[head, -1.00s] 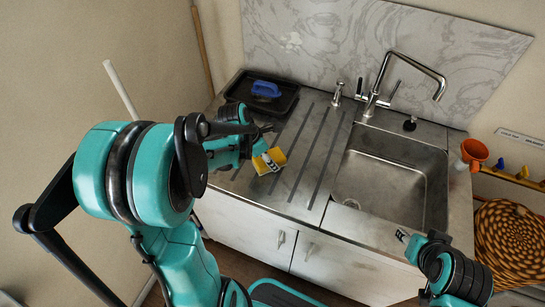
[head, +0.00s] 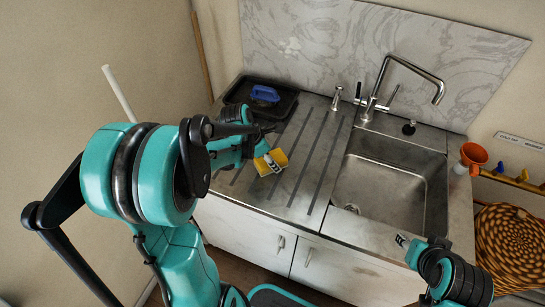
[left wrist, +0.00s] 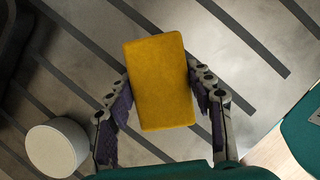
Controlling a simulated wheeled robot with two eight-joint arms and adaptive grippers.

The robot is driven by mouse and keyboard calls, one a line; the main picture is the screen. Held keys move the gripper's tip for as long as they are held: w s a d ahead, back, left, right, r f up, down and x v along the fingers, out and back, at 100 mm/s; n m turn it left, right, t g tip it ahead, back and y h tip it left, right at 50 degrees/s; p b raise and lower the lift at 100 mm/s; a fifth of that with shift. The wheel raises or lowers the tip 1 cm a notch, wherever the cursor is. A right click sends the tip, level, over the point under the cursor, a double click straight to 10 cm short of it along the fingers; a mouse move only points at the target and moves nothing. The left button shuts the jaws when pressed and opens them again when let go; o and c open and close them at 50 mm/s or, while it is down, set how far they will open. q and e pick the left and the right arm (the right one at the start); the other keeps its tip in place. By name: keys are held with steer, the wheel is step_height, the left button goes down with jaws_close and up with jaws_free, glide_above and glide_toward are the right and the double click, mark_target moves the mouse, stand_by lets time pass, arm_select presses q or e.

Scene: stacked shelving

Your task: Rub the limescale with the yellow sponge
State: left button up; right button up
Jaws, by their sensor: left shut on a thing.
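The yellow sponge (head: 279,157) is held above the ribbed steel drainboard in the head view, left of the sink. My left gripper (head: 270,163) is shut on it. In the left wrist view the sponge (left wrist: 160,82) sits upright between the two fingers of the left gripper (left wrist: 162,100). A faint whitish patch (head: 289,46), which looks like the limescale, is on the grey marbled backsplash. The sponge is well apart from it, lower and nearer to me. My right gripper (head: 403,240) is in front of the counter at lower right; its jaws are too small to read.
A dark tray (head: 287,107) with a blue-handled brush (head: 265,94) stands at the back left of the counter. The tall tap (head: 382,85) and a small dispenser (head: 336,98) stand behind the empty sink (head: 390,190). An orange cup (head: 473,153) is at right.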

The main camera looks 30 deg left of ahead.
arm_select(q)
steer(key=shift+s+f, duration=0.1)
steer(key=shift+s, duration=0.95)
steer(key=shift+w, duration=1.05)
steer(key=shift+w+d+b, duration=0.15)
steer(key=shift+w+b, duration=0.15)
steer(key=shift+w, duration=0.25)
steer(key=shift+s+a, duration=0.2)
steer(key=shift+s, duration=0.8)
steer(key=shift+s+f, duration=0.1)
steer(key=shift+s, duration=0.5)
step_height(320, 180, up, 3)
steer(key=p, duration=0.2)
steer(key=shift+p, duration=0.4)
steer(key=shift+w, duration=0.1)
